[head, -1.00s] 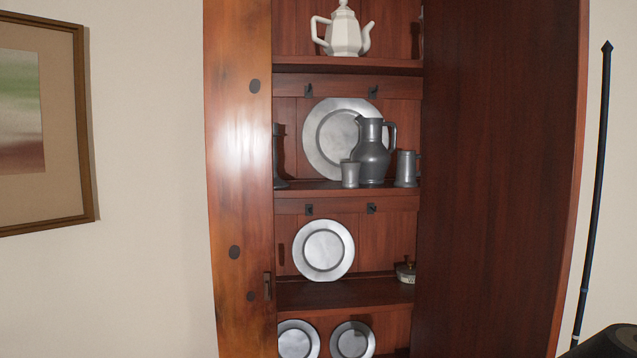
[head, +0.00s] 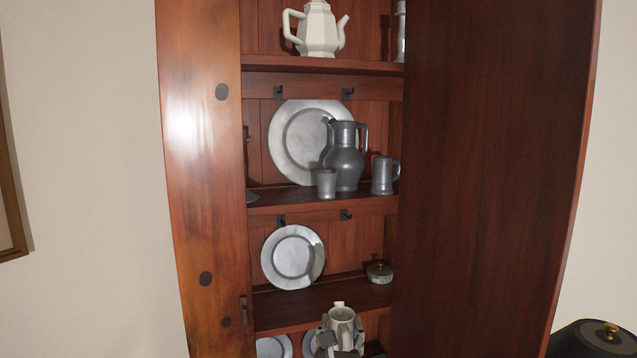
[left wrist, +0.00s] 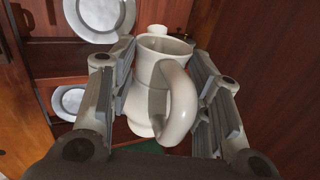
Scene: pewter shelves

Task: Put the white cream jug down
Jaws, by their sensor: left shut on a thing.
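The white cream jug (head: 342,314) is low in the head view, in front of the lower part of the cabinet. My left gripper (head: 341,340) is shut on it. In the left wrist view the jug (left wrist: 160,48) is upright or nearly so between the two fingers of my left gripper (left wrist: 160,90), its big handle toward the camera. A bare shelf board (head: 330,304) lies behind and above the jug in the head view. I cannot tell whether anything supports the jug from below. My right gripper is not in view.
A pewter plate (head: 293,257) leans at the back left of that shelf. A small lidded dish (head: 379,273) is at its right. The shelf's front middle is clear. A dark cabinet door (head: 490,170) closes off the right side. A pewter pitcher (head: 345,160) stands one shelf higher.

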